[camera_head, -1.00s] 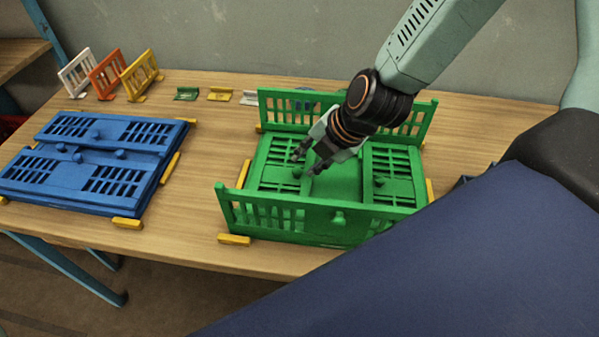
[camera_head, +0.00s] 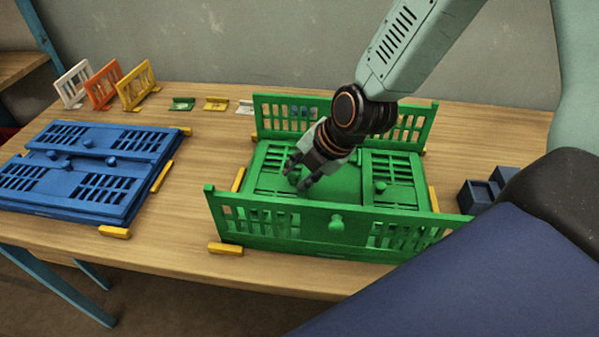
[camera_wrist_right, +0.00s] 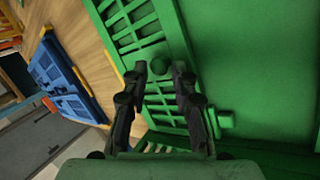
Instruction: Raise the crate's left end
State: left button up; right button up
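The green crate (camera_head: 262,236) stands on the table with its front and back long walls upright. Its left end panel (camera_head: 262,180) and right end panel (camera_head: 408,170) lie folded flat inside, each with slots; a knob shows on the right one (camera_head: 380,187). My right gripper (camera_head: 297,175) is low over the left end panel, at that panel's knob, which it mostly hides in the head view. In the right wrist view the two fingertips (camera_wrist_right: 160,70) are apart, with a green rounded knob (camera_wrist_right: 158,66) showing between them; contact cannot be told. My left gripper is not in view.
A folded blue crate (camera_head: 75,205) lies flat at the left. Yellow blocks (camera_head: 226,249) sit around both crates. White, orange and yellow small panels (camera_head: 135,88) stand at the back left. Dark blue boxes (camera_head: 478,193) stand at the right.

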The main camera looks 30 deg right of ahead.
jog(key=shift+w+f, duration=0.1)
jog(key=shift+w, duration=0.15)
jog(key=shift+c, duration=1.4)
grip_shut()
jog(key=shift+s, duration=0.1)
